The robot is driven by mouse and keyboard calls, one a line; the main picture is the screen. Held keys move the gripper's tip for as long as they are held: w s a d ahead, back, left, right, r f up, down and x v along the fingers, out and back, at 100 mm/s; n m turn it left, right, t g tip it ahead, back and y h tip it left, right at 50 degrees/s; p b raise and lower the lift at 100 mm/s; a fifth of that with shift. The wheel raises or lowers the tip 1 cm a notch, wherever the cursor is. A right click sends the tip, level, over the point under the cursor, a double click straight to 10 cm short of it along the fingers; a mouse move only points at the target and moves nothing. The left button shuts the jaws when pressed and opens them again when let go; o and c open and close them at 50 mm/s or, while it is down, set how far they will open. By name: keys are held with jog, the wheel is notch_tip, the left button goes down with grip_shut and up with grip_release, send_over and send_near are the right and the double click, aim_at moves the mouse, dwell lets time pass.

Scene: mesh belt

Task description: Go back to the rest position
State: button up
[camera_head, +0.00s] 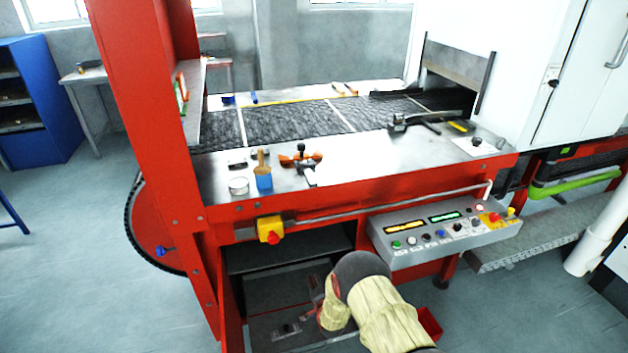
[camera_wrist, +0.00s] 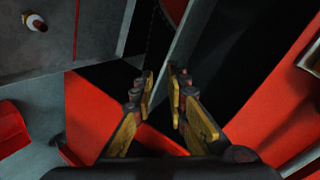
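My gripper (camera_wrist: 163,92) shows in the wrist view with its two yellow-padded fingers apart by a narrow gap. Nothing is held between them; a grey panel edge and dark space lie behind the gap. In the head view my arm reaches down in front of the red machine (camera_head: 350,190), below the control panel (camera_head: 440,232). My gripper (camera_head: 315,298) is partly hidden there by my wrist, low by the dark lower shelf.
A yellow box with a red button (camera_head: 270,230) sticks out from the machine front above my gripper. A blue cup (camera_head: 263,179) with a brush and a clear jar (camera_head: 238,186) stand on the machine's steel top. Open floor (camera_head: 85,270) lies left.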

jog(key=w+d+r+n+g+p, duration=0.1)
jog(key=d+r, duration=0.1)
jog(key=r, duration=1)
jog(key=d+r+n+g, duration=0.1)
jog(key=d+r+n, duration=0.15)
jog(key=r, duration=0.85)
jog(key=s+d+r+n+g+h, duration=0.15)
jog(key=s+r, duration=0.25)
jog(key=r, duration=0.4)
jog(key=s+d+r+t, duration=0.1)
jog(key=s+d+r, duration=0.25)
jog(key=r, duration=0.45)
jog(key=s+d+r+n+g+p, duration=0.1)
jog(key=s+d+r, duration=0.2)
jog(key=s+r, duration=0.45)
jog(key=s+d+r+n+g+p, duration=0.1)
jog(key=s+d+r+n, duration=0.3)
jog(key=s, duration=0.7)
jog(key=s+d+r+g, duration=0.1)
jog(key=s, duration=1)
jog(key=s+d+r+g+h, duration=0.1)
jog(key=s+r, duration=0.1)
jog(key=s, duration=0.8)
jog(key=shift+s+n+p, duration=0.3)
jog(key=shift+s+p, duration=0.1)
jog(key=shift+p, duration=0.05)
